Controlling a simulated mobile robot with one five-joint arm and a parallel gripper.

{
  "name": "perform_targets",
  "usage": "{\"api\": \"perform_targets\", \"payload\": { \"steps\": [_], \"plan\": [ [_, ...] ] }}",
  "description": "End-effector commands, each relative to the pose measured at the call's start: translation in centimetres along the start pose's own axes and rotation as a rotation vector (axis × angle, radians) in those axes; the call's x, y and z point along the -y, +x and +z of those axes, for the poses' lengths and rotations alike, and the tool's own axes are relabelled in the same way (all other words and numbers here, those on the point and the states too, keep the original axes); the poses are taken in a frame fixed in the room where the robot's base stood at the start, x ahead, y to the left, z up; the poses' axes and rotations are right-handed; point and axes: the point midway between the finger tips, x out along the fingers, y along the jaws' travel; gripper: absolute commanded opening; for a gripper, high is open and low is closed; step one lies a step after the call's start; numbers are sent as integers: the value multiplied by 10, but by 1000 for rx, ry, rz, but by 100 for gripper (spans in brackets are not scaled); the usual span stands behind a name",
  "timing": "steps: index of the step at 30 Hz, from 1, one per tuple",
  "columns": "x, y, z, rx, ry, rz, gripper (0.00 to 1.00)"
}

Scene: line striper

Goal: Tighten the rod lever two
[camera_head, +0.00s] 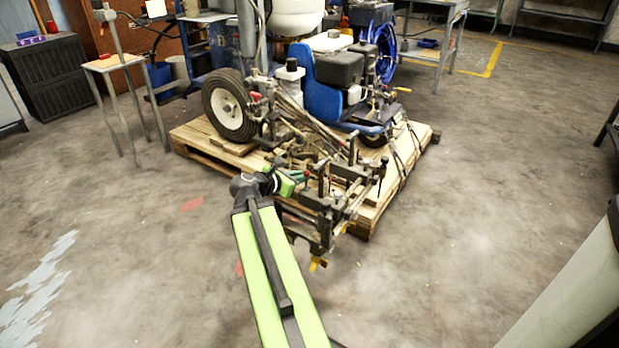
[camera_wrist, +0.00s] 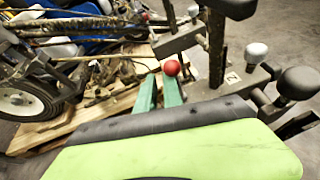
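The line striper (camera_head: 340,75) stands on a wooden pallet (camera_head: 215,152). Its front rod assembly (camera_head: 325,205) carries several levers; I cannot tell which is rod lever two. In the wrist view a red ball knob (camera_wrist: 172,67) shows just at the tip of the right finger. A grey knob (camera_wrist: 256,52) and a black knob (camera_wrist: 299,82) stand further right. My gripper (camera_head: 300,174) is at the left side of the rod assembly. Its two green fingers (camera_wrist: 159,82) are apart with a narrow gap and nothing visibly held between them. Contact with the red knob cannot be told.
A dark bracket and post (camera_wrist: 217,45) stand close to the right of my fingers. The striper's wheel (camera_head: 228,105) is behind and left. A small wooden stand (camera_head: 112,62) is at the back left. The floor in front and at the right is clear.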

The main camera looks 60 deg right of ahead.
Motion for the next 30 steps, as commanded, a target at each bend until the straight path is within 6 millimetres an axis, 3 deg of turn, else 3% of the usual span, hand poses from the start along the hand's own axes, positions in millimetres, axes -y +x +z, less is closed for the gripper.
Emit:
{"api": "perform_targets", "payload": {
  "steps": [1,3,30],
  "plan": [
    [5,-1,14,15,-8,-15,34],
    [3,-2,20,16,-9,-16,34],
    [-16,-29,87,12,-10,-11,34]
  ]
}}
